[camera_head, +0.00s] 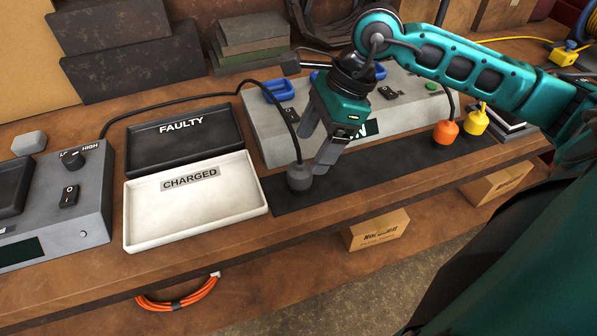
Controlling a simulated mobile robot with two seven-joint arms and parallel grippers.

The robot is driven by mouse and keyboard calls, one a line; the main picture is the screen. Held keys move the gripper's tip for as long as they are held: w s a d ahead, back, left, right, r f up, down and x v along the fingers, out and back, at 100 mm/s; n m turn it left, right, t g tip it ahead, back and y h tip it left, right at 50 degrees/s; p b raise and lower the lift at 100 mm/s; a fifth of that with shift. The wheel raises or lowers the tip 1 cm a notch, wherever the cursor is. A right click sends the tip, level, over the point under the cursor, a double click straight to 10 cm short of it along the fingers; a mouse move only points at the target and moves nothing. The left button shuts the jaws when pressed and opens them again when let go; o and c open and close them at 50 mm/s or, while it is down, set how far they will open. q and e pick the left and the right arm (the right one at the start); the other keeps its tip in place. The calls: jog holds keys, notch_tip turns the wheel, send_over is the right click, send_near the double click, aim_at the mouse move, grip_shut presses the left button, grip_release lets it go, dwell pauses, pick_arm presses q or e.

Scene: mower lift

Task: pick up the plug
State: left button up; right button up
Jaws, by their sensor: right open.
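A grey plug (299,178) on a black cable stands at the left end of the black mat (400,172), just right of the white tray. An orange plug (445,132) and a yellow plug (475,120) stand farther right on the mat. My right gripper (314,150) reaches down from the right with its fingers apart. Its fingertips are at the grey plug, one behind it and one at its right; I cannot tell whether they touch it. My left gripper is not in view.
A grey console (262,128) with blue holders stands behind the mat. The white CHARGED tray (195,205) and black FAULTY tray (184,146) are empty, left of the plug. A grey unit (82,225) with a dial stands at far left. The bench's front edge is close.

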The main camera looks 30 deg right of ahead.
aim_at(302, 167)
jog(key=shift+x, duration=3.6)
jog(key=shift+d, duration=0.1)
jog(key=shift+c, duration=0.4)
jog(key=c, duration=1.1)
